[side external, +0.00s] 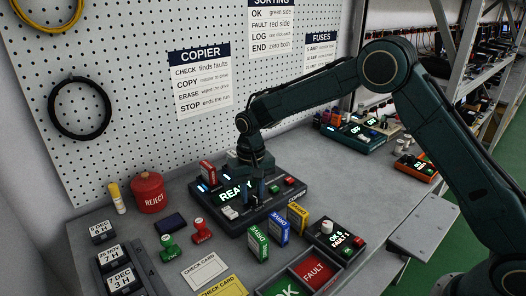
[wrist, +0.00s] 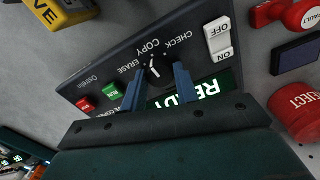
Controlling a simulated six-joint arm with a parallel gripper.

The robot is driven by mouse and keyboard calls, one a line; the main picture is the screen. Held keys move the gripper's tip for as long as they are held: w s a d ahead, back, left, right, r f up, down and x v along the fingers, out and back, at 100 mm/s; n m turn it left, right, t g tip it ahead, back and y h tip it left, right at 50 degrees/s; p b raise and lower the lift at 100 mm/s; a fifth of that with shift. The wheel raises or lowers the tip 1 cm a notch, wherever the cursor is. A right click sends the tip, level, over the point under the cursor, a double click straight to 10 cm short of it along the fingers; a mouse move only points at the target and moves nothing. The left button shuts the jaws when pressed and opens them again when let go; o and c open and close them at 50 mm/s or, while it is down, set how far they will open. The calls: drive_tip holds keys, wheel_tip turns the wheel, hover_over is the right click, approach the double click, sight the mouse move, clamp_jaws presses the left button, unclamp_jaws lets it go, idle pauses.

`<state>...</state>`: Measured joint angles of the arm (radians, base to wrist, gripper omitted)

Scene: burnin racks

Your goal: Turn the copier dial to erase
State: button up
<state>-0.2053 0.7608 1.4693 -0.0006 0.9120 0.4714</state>
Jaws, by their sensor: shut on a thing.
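The copier (side external: 291,203) is a dark box on the grey bench with a lit READY screen, and its panel (wrist: 205,58) fills the middle of the wrist view. Its black dial (wrist: 155,67) has a white mark that seems to point toward COPY; CHECK and ERASE are printed on either side. My gripper (wrist: 158,70) has its two blue fingers on either side of the dial and is shut on it. In the side view my gripper (side external: 254,186) reaches down onto the copier, and the dial is hidden there.
The copier carries an ON/OFF switch (wrist: 219,40), a green RUN button (wrist: 112,91) and a red button (wrist: 85,104). Yellow (side external: 297,217), blue and green drives stand in front of it. A red REJECT can (side external: 149,193) stands left. A COPIER sign (side external: 201,82) hangs on the pegboard.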

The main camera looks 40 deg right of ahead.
sight(252, 195)
drive_tip(key=n, duration=0.3)
drive_tip(key=shift+n, duration=0.4)
drive_tip(key=n, duration=0.3)
drive_tip(key=shift+n, duration=0.3)
drive_tip(key=o, duration=1)
drive_tip(key=shift+r, duration=0.1)
wheel_tip(252, 195, up, 14)
drive_tip(key=shift+f, duration=0.15)
idle(0.3)
